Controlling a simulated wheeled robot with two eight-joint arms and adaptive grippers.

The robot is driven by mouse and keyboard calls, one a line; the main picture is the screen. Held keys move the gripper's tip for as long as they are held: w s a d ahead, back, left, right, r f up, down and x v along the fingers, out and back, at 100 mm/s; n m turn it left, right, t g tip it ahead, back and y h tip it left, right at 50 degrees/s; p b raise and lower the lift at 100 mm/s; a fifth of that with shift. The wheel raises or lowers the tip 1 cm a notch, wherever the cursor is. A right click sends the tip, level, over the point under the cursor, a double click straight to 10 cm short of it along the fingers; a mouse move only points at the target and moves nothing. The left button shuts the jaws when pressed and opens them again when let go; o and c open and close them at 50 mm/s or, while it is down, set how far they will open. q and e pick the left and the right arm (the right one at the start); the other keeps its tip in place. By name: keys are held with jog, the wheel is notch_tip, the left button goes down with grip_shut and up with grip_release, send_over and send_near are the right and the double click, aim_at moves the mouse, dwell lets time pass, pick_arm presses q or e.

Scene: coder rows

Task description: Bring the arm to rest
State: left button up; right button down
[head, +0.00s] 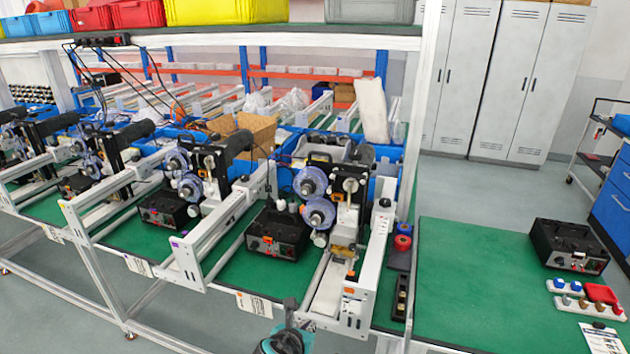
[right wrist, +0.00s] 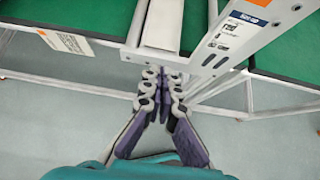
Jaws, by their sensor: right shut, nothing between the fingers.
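My right gripper (head: 290,308) shows at the bottom edge of the head view, in front of the bench's front edge. In the right wrist view my right gripper (right wrist: 163,78) has its dark fingers together, with nothing between them. It is over the grey floor, just short of the white rail end of a coder machine (head: 318,200). I cannot tell whether the fingertips touch the rail. Most of the right arm is out of view. My left gripper is not in view.
A row of coder machines with white rails stands on a green bench (head: 226,266). Right of it is a green table (head: 470,270) with a black box (head: 568,246) and small coloured parts. Grey cabinets (head: 510,80) stand behind. The floor before the bench is clear.

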jog(key=s+d+r+m+g+y, duration=0.1)
jog(key=s+d+m, duration=0.6)
jog(key=m, duration=0.9)
jog(key=s+d+r+m+g+y, duration=0.1)
jog(key=s+d+r+m+y, duration=0.1)
jog(key=s+d+m, duration=0.5)
jog(key=d+r+m, duration=0.1)
jog(key=d+m, duration=0.4)
jog(key=m, duration=0.4)
jog(key=shift+s+d, duration=0.2)
jog(key=shift+d, duration=0.05)
jog(key=shift+r, duration=0.1)
